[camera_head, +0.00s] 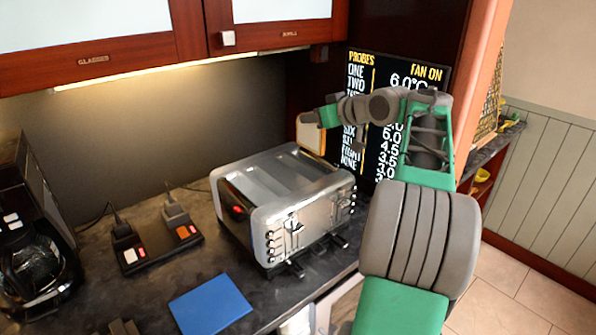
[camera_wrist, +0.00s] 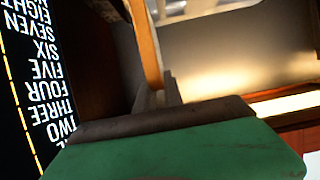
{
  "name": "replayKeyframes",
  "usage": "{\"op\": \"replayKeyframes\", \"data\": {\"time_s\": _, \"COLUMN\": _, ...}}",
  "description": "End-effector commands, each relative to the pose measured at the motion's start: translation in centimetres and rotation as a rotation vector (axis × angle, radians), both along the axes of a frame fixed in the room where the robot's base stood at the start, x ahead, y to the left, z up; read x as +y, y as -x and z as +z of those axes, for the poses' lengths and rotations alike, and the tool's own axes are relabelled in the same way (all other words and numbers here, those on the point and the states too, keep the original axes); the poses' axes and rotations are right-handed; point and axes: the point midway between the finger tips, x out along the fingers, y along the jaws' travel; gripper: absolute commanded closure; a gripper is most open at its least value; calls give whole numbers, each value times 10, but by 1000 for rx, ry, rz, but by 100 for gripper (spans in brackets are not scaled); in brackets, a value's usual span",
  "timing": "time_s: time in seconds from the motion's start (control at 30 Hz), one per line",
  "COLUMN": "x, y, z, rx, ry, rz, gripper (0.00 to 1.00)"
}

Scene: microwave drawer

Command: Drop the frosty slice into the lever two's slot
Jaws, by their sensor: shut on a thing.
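My gripper (camera_head: 312,118) is shut on the slice (camera_head: 311,138), a pale piece of bread with a brown crust. The slice hangs roughly upright beyond and above the right back part of the chrome toaster (camera_head: 245,210), apart from it as far as I can tell. In the wrist view the slice (camera_wrist: 147,42) shows nearly edge-on between the fingers (camera_wrist: 160,95). The toaster has long slots (camera_head: 285,175) in its top. Black levers and knobs show on its front. I cannot read which lever is two.
A screen (camera_head: 383,115) with a probe list stands behind my arm. A coffee maker (camera_head: 35,240) is at the left, with black switch boxes (camera_head: 155,245) beside the toaster. A blue board (camera_head: 210,305) lies in front. Cabinets (camera_head: 100,50) overhang the counter.

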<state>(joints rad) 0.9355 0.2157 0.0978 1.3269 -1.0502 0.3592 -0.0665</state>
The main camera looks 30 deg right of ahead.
Motion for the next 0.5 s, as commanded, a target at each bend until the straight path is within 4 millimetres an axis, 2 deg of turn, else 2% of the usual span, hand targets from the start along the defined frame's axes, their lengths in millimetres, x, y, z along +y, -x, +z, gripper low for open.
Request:
{"op": "replayKeyframes", "data": {"time_s": 0.07, "x": 0, "y": 0, "z": -8, "rx": 1, "ry": -3, "rz": 0, "gripper": 100}}
{"op": "replayKeyframes", "data": {"time_s": 0.27, "x": 1, "y": 0, "z": -51, "rx": 3, "ry": -5, "rz": 0, "gripper": 100}}
{"op": "replayKeyframes", "data": {"time_s": 0.5, "x": 0, "y": 0, "z": -86, "rx": 3, "ry": -5, "rz": 0, "gripper": 100}}
